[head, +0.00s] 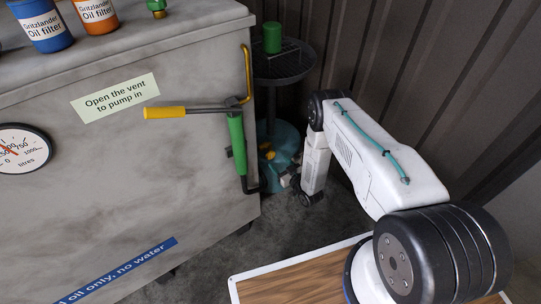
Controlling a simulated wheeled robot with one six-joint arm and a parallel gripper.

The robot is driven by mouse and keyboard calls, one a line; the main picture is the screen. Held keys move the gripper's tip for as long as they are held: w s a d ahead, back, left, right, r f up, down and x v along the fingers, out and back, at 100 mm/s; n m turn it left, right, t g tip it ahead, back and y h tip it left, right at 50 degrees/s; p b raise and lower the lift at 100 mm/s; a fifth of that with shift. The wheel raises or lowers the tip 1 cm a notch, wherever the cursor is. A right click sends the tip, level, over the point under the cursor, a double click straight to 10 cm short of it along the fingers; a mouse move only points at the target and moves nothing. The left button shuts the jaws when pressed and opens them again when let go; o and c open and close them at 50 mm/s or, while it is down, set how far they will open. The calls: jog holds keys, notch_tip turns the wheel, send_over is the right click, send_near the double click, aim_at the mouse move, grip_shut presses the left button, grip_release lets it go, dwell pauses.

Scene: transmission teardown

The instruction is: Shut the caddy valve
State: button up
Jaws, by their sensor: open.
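The oil caddy stands behind the right end of the grey tank, with a dark round dish (285,68) on top and a teal base (285,135) near the floor. A small yellow part (267,152) shows low on the teal base and looks like the caddy valve's handle. It is small and partly hidden, so I cannot tell its setting. My gripper (287,181) is low beside the base, just right of and below the yellow part. It is open; I cannot tell whether it touches anything.
The grey tank (150,215) fills the left, with a green hand pump (237,145) and its yellow-gripped lever (166,112) jutting from its end. A green canister (272,38) stands on the dish. A corrugated wall (430,70) closes the right. Concrete floor shows between.

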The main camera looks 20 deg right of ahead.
aim_at(272, 156)
jog(key=shift+t, duration=0.4)
jog(key=shift+a+x, duration=0.1)
jog(key=shift+x, duration=1.65)
jog(key=shift+a+x, duration=0.15)
jog(key=shift+x, duration=1.65)
jog(key=shift+s, duration=0.1)
jog(key=c, duration=1)
